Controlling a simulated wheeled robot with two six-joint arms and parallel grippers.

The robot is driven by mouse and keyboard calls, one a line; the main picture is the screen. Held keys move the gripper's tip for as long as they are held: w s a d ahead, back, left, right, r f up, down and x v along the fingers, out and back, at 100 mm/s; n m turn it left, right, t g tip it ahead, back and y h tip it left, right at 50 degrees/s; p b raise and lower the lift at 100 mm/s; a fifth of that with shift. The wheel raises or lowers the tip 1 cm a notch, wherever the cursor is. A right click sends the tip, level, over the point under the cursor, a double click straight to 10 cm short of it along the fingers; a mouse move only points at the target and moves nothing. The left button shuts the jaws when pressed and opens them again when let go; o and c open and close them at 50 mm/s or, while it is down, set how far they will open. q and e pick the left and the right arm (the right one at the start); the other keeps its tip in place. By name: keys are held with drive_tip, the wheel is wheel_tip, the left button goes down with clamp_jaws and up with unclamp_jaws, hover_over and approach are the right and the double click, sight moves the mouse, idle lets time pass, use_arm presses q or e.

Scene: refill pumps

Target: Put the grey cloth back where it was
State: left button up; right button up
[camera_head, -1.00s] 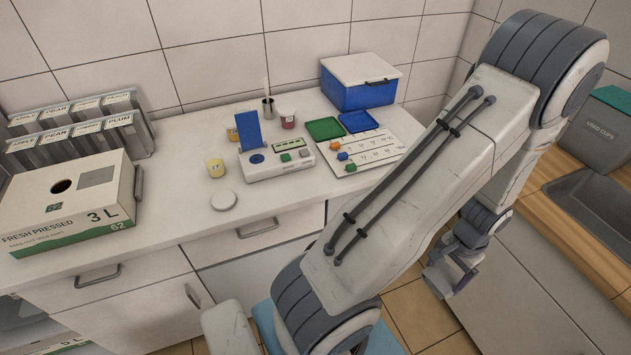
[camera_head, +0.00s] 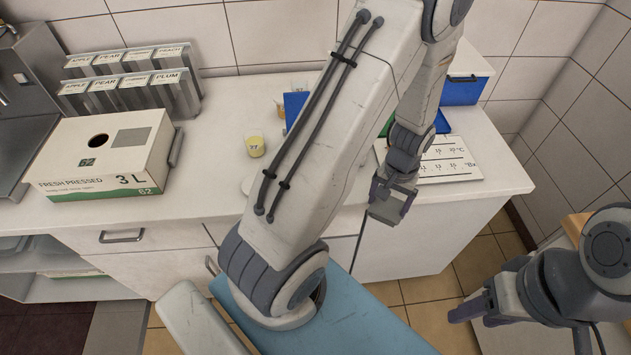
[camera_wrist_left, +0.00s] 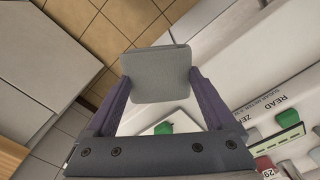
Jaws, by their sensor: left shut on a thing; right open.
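My left gripper (camera_head: 390,207) hangs just in front of the counter's front edge, by the white board with printed marks (camera_head: 445,160). In the left wrist view it is shut on a flat grey piece with rounded corners, the grey cloth (camera_wrist_left: 157,73), held between the two purple fingers. I cannot make the cloth out clearly in the head view. My right gripper (camera_head: 475,312) is open at the lower right, away from the counter, with nothing seen in it.
A juice carton box (camera_head: 105,165) and labelled dispensers (camera_head: 130,80) stand on the left. A blue box (camera_head: 463,91) is at the back. My left arm hides much of the counter's middle. A green block (camera_wrist_left: 163,128) shows in the wrist view.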

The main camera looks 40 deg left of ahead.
sight(375, 201)
use_arm(q)
drive_tip(key=a+r+n, duration=0.1)
drive_tip(key=n, duration=0.2)
drive_tip(key=a+r+n+b, duration=0.1)
drive_tip(key=n, duration=0.3)
drive_tip(key=s+a+r+n+b, duration=0.1)
drive_tip(key=r+n, duration=0.1)
drive_tip(key=n, duration=0.2)
drive_tip(key=s+a+r+n+b, duration=0.2)
drive_tip(key=s+r+n+b, duration=0.15)
drive_tip(key=n, duration=1.05)
drive_tip(key=a+f, duration=0.2)
drive_tip(key=a, duration=0.2)
drive_tip(key=w+a+f+p, duration=0.1)
drive_tip(key=a+f, duration=0.1)
drive_tip(key=a, duration=0.1)
drive_tip(key=a+f+p, duration=0.1)
drive_tip(key=a, duration=0.3)
drive_tip(key=shift+w+a+f, duration=0.3)
drive_tip(key=shift+a+f, duration=0.05)
drive_tip(key=shift+f, duration=0.05)
drive_tip(key=shift+a+f, duration=0.1)
drive_tip(key=shift+f, duration=0.05)
wheel_tip(375, 201, down, 3)
drive_tip(key=shift+f+p, duration=0.2)
drive_tip(key=shift+p, duration=0.3)
drive_tip(key=shift+f, duration=0.25)
